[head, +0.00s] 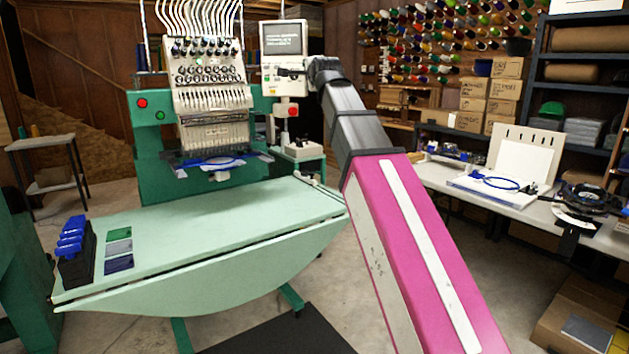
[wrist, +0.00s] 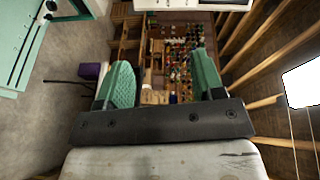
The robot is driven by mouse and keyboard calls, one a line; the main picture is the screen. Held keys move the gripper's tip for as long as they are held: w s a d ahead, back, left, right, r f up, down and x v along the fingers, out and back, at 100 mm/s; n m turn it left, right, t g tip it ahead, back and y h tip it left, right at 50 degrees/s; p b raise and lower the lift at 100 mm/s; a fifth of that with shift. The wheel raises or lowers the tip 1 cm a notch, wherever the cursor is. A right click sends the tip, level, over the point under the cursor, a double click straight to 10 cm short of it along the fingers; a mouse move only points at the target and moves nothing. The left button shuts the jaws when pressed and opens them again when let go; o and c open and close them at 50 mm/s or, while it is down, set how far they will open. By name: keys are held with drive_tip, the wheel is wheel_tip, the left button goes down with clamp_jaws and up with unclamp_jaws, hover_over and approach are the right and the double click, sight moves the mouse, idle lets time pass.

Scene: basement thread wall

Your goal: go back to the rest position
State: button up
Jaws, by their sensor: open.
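My gripper (wrist: 160,68) is open and empty in the wrist view. Its two green fingers stand wide apart, with nothing between them but the distant room. In the head view my arm reaches up from the lower right, and its far end is beside the control panel (head: 283,48) of the green embroidery machine (head: 160,136). I cannot make out the fingers in the head view. The wrist view looks past the fingers toward the wall of thread spools (wrist: 180,60), turned on its side.
The pale green machine table (head: 215,228) holds a rack of blue pieces (head: 72,245) and several coloured swatches (head: 118,248) at left. A white workbench (head: 430,172) with a blue hoop (head: 500,184) stands at right. Shelves and boxes (head: 492,88) are behind. Bare floor lies between table and bench.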

drive_tip(key=d+f+n+g+h, duration=0.1)
drive_tip(key=d+f+n+g, duration=0.15)
drive_tip(key=f, duration=1.15)
drive_tip(key=s+d+f+n+g+h, duration=0.1)
drive_tip(key=d+f+n+g, duration=0.2)
drive_tip(key=f, duration=1.1)
drive_tip(key=d+f+n+g+h, duration=0.15)
drive_tip(key=d+f, duration=0.35)
drive_tip(key=f, duration=0.9)
drive_tip(key=s+d+f+n+g, duration=0.2)
drive_tip(key=s+d+f+g, duration=0.1)
drive_tip(key=s+f, duration=0.4)
drive_tip(key=s+d+f+n+g, duration=0.2)
drive_tip(key=s+f, duration=0.5)
drive_tip(key=f, duration=0.5)
drive_tip(key=s+d+f+n+g, duration=0.2)
drive_tip(key=s+d+f+g, duration=0.2)
drive_tip(key=s+f, duration=0.4)
wheel_tip(320, 180, down, 2)
drive_tip(key=shift+d+f+n+g+h, duration=0.25)
drive_tip(key=shift+d+n+g+h, duration=0.05)
drive_tip(key=shift+d+h, duration=0.1)
drive_tip(key=shift+c, duration=0.3)
